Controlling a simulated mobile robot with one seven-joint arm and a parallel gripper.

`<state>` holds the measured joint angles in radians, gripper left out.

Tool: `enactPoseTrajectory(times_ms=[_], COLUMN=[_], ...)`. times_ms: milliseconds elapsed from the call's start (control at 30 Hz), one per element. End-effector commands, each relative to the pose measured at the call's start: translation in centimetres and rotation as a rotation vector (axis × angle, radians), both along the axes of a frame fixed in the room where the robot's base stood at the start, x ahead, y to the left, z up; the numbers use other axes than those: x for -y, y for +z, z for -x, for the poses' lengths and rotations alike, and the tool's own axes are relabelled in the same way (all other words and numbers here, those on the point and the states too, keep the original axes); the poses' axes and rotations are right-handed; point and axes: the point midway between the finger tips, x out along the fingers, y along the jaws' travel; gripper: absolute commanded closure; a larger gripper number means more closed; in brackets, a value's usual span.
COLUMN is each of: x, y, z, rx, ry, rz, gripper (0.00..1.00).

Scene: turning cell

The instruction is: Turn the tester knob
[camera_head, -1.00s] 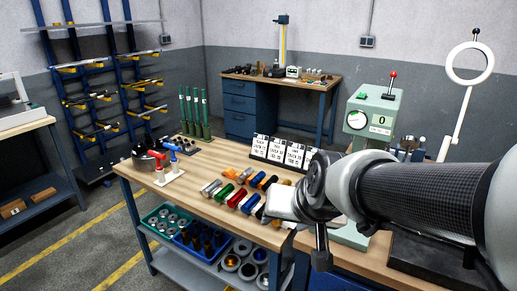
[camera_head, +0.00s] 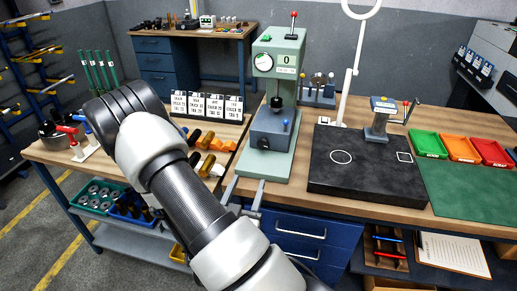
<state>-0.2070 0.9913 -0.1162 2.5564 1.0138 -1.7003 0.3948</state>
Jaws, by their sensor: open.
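The tester (camera_head: 287,90) is a pale green upright machine on the bench, right of my arm. It has a round white dial (camera_head: 263,62), a display reading 0, a small green knob (camera_head: 267,37) on top and a lever with a red knob (camera_head: 293,14). I cannot tell which is the tester knob. My gripper (camera_head: 245,188) is partly hidden behind my arm. Its two grey fingers show apart and empty, in front of the tester's base, well below the dial and knobs and not seen touching them.
A black slab (camera_head: 365,170) lies right of the tester, with a white ring stand (camera_head: 352,80) behind it. Green, orange and red trays (camera_head: 430,144) are further right. Coloured cylinders (camera_head: 208,164) and number cards (camera_head: 212,106) are left of the tester.

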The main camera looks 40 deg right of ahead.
Motion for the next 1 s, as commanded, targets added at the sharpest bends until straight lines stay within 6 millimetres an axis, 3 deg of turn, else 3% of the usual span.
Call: enactPoseTrajectory(times_ms=[467,667,1000], x=[4.4,7.7,12.2], y=[-0.7,0.2,0.1], z=[-3.6,-6.3,-10.3], rx=[0.010,0.005,0.002], ry=[-0.001,-0.003,0.000], rz=[0.005,0.006,0.004], gripper=[0.49,0.49,0.49])
